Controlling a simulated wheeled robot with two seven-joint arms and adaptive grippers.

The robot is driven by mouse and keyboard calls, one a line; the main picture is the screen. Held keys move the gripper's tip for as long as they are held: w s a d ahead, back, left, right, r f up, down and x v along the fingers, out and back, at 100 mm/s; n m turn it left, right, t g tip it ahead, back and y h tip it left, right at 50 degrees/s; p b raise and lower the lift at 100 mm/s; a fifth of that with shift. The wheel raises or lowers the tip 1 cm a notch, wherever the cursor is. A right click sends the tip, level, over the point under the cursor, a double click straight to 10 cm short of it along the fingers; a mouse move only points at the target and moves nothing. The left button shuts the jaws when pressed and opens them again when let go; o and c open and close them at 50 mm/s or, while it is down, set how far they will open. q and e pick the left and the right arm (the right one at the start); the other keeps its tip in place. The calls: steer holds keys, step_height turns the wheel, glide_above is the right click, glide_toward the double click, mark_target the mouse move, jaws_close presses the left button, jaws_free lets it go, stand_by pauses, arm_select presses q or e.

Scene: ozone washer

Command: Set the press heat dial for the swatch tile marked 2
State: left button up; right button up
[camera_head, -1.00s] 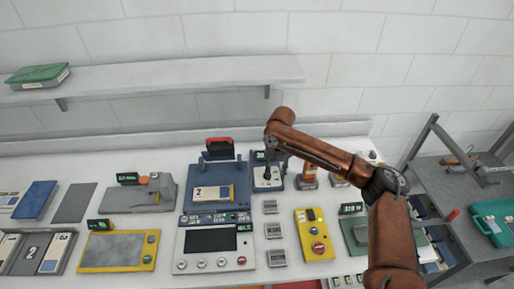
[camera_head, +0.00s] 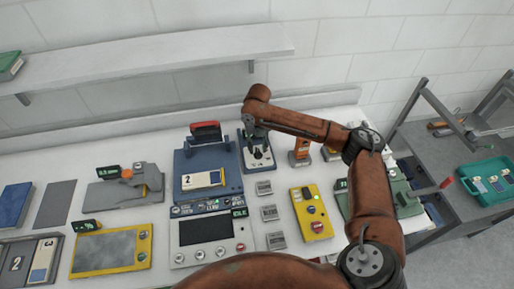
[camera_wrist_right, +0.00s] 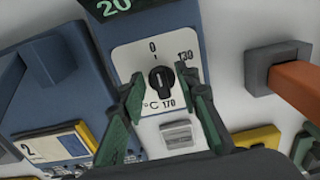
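The press heat dial (camera_wrist_right: 161,79) is a black knob on a white plate marked 0, 130, 170 and °C. Its white mark seems to point up towards 0. My right gripper (camera_wrist_right: 160,88) is open, with one green-grey finger on each side of the knob; I cannot tell whether they touch it. In the head view the right gripper (camera_head: 255,138) is over the dial unit (camera_head: 259,157). A tile marked 2 (camera_head: 203,180) lies on the blue press (camera_head: 190,158); it also shows in the wrist view (camera_wrist_right: 52,147). My left gripper is out of view.
A green display (camera_wrist_right: 113,4) above the dial reads 20. A grey-white control panel (camera_head: 209,253) stands in front of the press.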

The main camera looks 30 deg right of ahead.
steer(key=shift+f, duration=0.3)
jaws_close()
steer(key=shift+r, duration=0.1)
